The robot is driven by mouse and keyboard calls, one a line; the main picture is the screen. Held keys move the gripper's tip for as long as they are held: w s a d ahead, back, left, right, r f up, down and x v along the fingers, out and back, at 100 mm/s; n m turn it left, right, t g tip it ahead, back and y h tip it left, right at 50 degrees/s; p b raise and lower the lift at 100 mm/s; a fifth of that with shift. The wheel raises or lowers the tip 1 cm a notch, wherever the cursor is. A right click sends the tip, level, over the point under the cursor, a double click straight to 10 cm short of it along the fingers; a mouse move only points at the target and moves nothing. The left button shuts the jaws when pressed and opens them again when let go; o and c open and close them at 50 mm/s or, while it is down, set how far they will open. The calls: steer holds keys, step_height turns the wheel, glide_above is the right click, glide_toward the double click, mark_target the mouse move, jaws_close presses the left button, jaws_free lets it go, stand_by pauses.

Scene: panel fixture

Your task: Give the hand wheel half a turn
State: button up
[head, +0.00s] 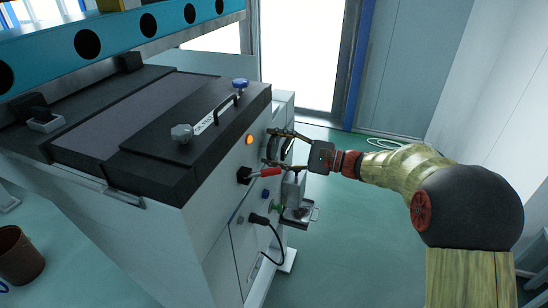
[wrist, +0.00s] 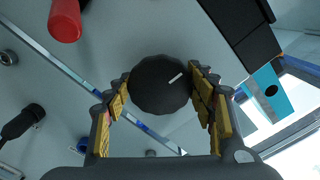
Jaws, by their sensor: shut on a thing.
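The hand wheel (wrist: 158,92) shows in the wrist view as a round black piece with a short white mark towards its upper right. It sits on the grey front panel. My gripper (wrist: 160,100) has its yellow-padded fingers on either side of it, shut on it. In the head view my gripper (head: 274,147) reaches in from the right to the machine's front panel. There the fingers partly hide the wheel, and its mark cannot be made out.
A red-handled lever (head: 265,172) is close below the fingers; its red grip (wrist: 65,22) is upper left in the wrist view. An orange lamp (head: 249,140), a cabled plug (head: 259,219) and a small tray (head: 299,215) are nearby.

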steer(key=n+b, duration=0.2)
steer(key=b, duration=0.1)
steer(key=f+n+b, duration=0.1)
steer(key=n+b, duration=0.2)
steer(key=b, duration=0.1)
steer(key=shift+s+n, duration=0.1)
steer(key=shift+n, duration=0.2)
steer(key=n+b, duration=0.3)
steer(key=shift+r+n+b, duration=0.1)
steer(key=shift+n+b, duration=0.2)
steer(key=n, duration=0.3)
steer(key=shift+n, duration=0.3)
steer(key=n, duration=0.5)
steer(key=shift+n, duration=0.3)
steer(key=o, duration=1.2)
steer(key=shift+c, duration=0.2)
